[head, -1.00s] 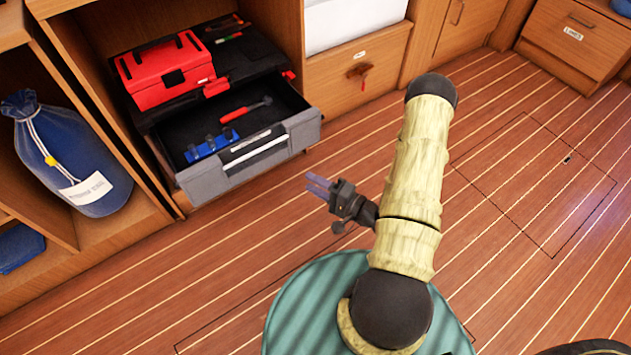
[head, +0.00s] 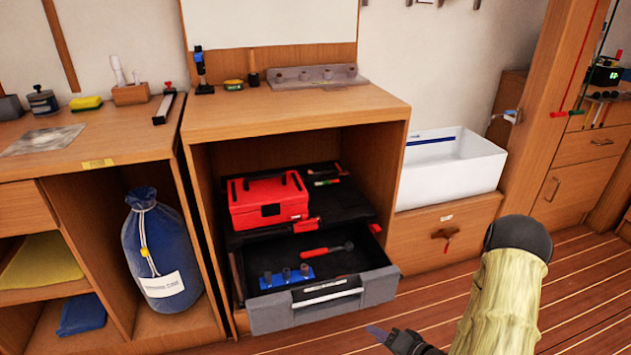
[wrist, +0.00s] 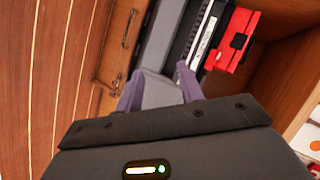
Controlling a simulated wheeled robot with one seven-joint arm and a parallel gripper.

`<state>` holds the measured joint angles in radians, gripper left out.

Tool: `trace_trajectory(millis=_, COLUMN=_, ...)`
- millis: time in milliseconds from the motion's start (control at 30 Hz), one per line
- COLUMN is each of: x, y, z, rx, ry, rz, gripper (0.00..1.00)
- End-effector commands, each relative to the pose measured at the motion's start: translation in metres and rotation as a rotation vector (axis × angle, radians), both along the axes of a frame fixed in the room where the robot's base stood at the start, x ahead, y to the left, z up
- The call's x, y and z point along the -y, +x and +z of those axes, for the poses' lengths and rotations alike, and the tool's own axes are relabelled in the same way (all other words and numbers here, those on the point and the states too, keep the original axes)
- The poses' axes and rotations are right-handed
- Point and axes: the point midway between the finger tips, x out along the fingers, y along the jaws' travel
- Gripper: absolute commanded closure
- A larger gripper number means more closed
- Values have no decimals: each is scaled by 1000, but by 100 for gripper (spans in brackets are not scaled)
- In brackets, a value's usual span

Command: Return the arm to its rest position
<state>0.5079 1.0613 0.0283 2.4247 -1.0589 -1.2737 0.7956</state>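My gripper (head: 388,336) shows only in part at the bottom edge of the head view, low in front of the open drawer. In the wrist view its two purple fingers (wrist: 160,88) stand apart with nothing between them. My arm, in a pale yellow sleeve with a dark joint, rises at the lower right of the head view. The fingers are apart from the drawer front.
An open grey drawer (head: 270,318) juts out of the wooden cabinet (head: 290,112), with a red toolbox (head: 268,200) behind it. A blue bag (head: 160,250) stands on the left shelf. A white bin (head: 455,165) is at right. Striped floor (head: 590,320) is clear at right.

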Motion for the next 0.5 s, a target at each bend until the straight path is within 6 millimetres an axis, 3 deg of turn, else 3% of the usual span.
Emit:
trace_trajectory(millis=233, x=19, y=17, z=38, rx=-63, ry=-441, rz=58, gripper=62)
trace_trajectory(millis=500, x=35, y=8, z=97, rx=-180, ry=-781, rz=92, gripper=62)
